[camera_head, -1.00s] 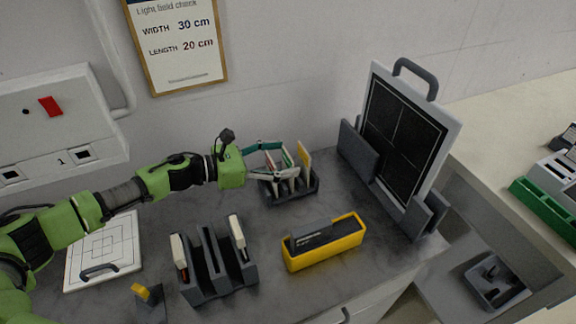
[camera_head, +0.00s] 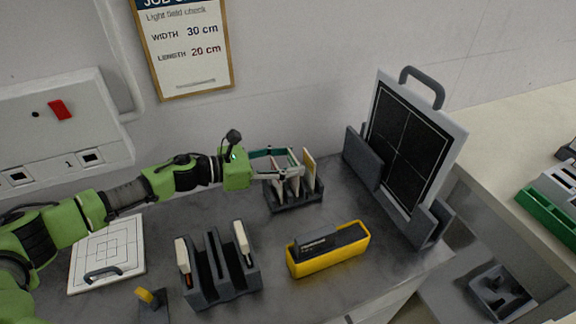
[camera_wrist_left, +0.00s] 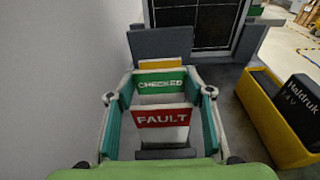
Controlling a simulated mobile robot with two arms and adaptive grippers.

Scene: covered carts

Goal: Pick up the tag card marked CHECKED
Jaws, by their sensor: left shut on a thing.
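The CHECKED card (camera_wrist_left: 161,81), white with a green band, stands upright behind the FAULT card (camera_wrist_left: 161,118), white with a red band, in the left wrist view. My left gripper (camera_wrist_left: 160,78) has its fingers on both side edges of the CHECKED card, shut on it. The fingers pass either side of the FAULT card. In the head view my left gripper (camera_head: 291,167) reaches over the dark card rack (camera_head: 297,204) by the wall. The CHECKED card's lower part is hidden, so I cannot tell whether it is raised. My right gripper is out of view.
A yellow-tipped card (camera_head: 309,170) stands at the rack's right end. A yellow box (camera_head: 331,262) is in front, and a framed dark panel (camera_head: 405,145) stands to the right. A grey holder (camera_head: 222,286) with white-handled tools is nearer me.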

